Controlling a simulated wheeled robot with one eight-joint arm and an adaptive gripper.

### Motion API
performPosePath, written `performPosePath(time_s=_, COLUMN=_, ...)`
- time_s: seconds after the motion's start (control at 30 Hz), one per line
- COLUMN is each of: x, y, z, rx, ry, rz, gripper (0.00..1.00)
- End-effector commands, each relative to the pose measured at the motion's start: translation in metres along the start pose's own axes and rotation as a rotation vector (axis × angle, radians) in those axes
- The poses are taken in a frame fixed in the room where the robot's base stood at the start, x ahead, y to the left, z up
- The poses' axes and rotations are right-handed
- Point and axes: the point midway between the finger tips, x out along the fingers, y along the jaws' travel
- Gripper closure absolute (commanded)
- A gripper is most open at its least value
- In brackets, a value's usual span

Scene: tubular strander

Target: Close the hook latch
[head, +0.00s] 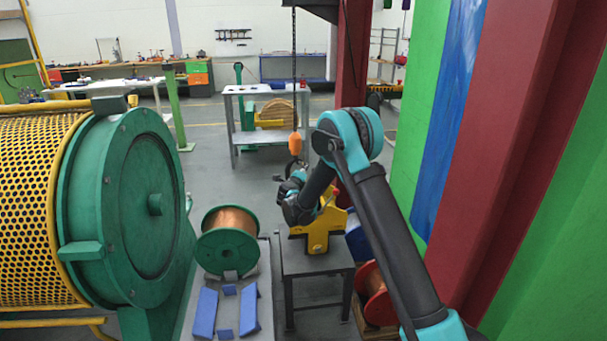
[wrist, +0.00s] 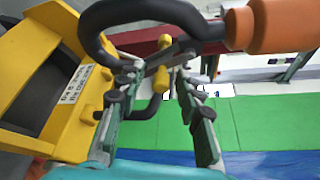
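The orange hook block (head: 295,144) hangs on a chain in the head view; it fills the top right of the wrist view (wrist: 275,25). From it the thick black hook (wrist: 103,14) curves to the left. A thin dark bar near the hook's mouth may be the latch, but I cannot tell its position clearly. My gripper (wrist: 156,74) is open below the hook, its two fingers apart on either side of a small yellow rod-like part (wrist: 161,78). I cannot tell whether either finger touches anything. In the head view my gripper (head: 291,186) is just below the hook block.
A yellow lifting device (head: 320,232) with a label sits on a small dark table (head: 316,263). A copper spool (head: 229,238) and the green strander drum (head: 135,207) stand to the left. A red and green column (head: 500,150) stands close on the right.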

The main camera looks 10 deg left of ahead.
Motion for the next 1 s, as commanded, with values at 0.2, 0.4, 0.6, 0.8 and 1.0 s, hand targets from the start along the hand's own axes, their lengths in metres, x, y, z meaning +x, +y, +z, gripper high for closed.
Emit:
performPosePath(time_s=0.2, x=-0.001, y=0.0, z=0.0, rx=-0.001, ry=-0.001, rz=0.0, gripper=0.64)
performPosePath(time_s=0.4, x=-0.015, y=0.001, z=0.001, rx=-0.001, ry=-0.002, rz=0.001, gripper=0.64)
performPosePath(time_s=0.6, x=-0.054, y=0.0, z=0.002, rx=-0.002, ry=-0.004, rz=0.001, gripper=0.64)
performPosePath(time_s=0.8, x=-0.093, y=0.0, z=0.001, rx=-0.001, ry=-0.003, rz=0.0, gripper=0.64)
performPosePath(time_s=1.0, x=-0.115, y=0.0, z=0.001, rx=-0.001, ry=-0.002, rz=0.0, gripper=0.64)
